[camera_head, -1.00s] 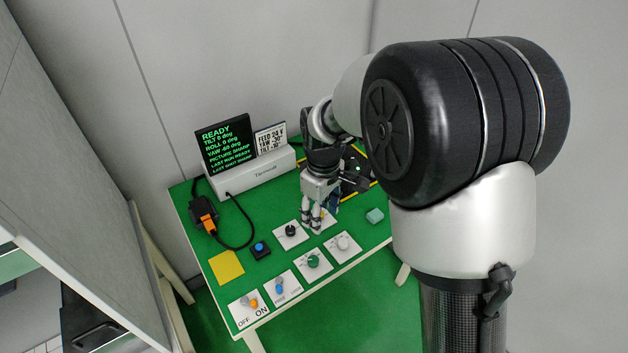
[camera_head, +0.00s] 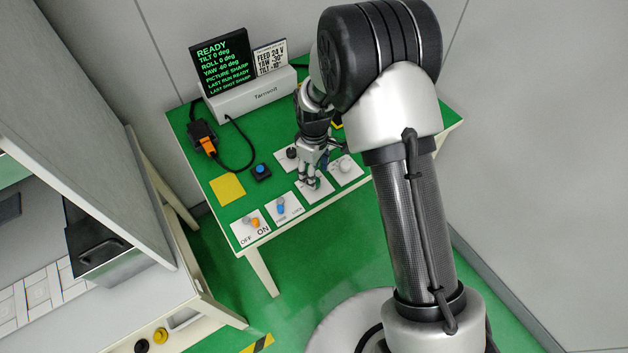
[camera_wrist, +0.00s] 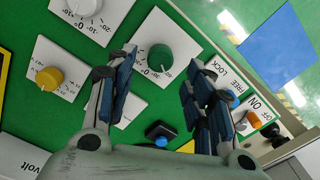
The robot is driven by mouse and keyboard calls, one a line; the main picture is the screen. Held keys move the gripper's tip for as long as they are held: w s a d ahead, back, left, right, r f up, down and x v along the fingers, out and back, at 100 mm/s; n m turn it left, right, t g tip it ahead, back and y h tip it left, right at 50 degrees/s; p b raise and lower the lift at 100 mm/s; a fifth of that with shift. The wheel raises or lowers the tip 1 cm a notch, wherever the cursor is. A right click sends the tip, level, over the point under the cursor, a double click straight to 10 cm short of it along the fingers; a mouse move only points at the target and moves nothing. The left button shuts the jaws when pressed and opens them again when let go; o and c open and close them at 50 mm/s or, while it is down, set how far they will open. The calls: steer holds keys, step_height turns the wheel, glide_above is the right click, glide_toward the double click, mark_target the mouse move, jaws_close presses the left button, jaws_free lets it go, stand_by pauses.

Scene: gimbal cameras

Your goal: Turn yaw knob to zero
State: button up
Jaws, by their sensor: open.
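The display (camera_head: 222,65) reads READY, tilt 0, roll 0 and yaw -60 deg. A green knob (camera_head: 314,183) on a white scale plate sits at the table's front, under my gripper (camera_head: 315,168). In the wrist view the green knob (camera_wrist: 152,60) lies just beyond and between my open fingers (camera_wrist: 160,88), with clear space around it. I cannot tell contact. A pale grey knob (camera_head: 345,163) stands to its right and a black knob (camera_head: 292,153) behind it. A yellow knob (camera_wrist: 50,77) shows in the wrist view. No axis name is readable on these plates.
A blue button (camera_head: 261,169), a yellow square (camera_head: 228,189), a blue-knob plate (camera_head: 281,208) and an OFF/ON switch plate (camera_head: 251,226) lie left of my gripper. A sign (camera_head: 270,58) reads feed 24 V, yaw -30, tilt -10.

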step_height(320, 180, down, 4)
steer(key=shift+f+b, duration=0.1)
steer(key=shift+b, duration=0.35)
steer(key=shift+c, duration=0.3)
steer(key=c, duration=1)
